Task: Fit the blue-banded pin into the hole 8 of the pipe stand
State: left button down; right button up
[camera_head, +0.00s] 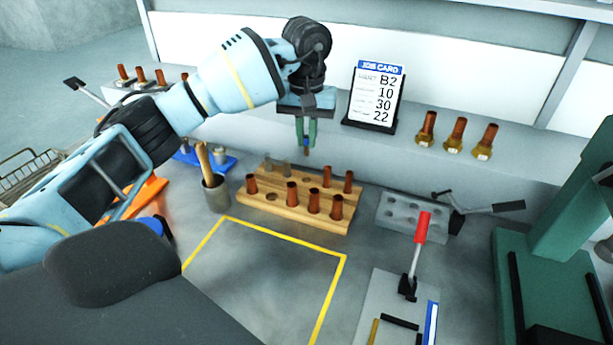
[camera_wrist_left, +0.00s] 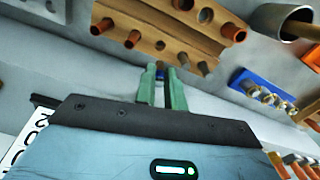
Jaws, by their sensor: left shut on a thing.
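My left gripper (camera_head: 306,137) is shut on the blue-banded pin (camera_head: 306,150), which hangs below the green fingertips in the head view. In the left wrist view the pin's blue band (camera_wrist_left: 160,68) shows between the fingertips; the rest is mostly hidden. The pipe stand (camera_head: 283,210) is a wooden block below and in front of the gripper, with several copper pipes upright in it, two greyish pins at its back left and some empty holes. The pin is apart from the stand, above its back edge. No hole numbers can be read. My right gripper is out of view.
A cup with wooden-handled tools (camera_head: 217,198) stands left of the stand. A grey holed block (camera_head: 385,213) and a red-handled clamp (camera_head: 421,228) are to the right. A job card (camera_head: 375,97) stands behind. The yellow-outlined area (camera_head: 344,270) in front is clear.

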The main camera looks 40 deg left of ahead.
aim_at(306, 137)
pick_arm(q)
jog(key=shift+f, duration=4.25)
jog(key=shift+f, duration=0.1)
jog(key=c, duration=1.5)
grip_release()
notch_tip(306, 137, up, 12)
jog(key=shift+r, duration=0.15)
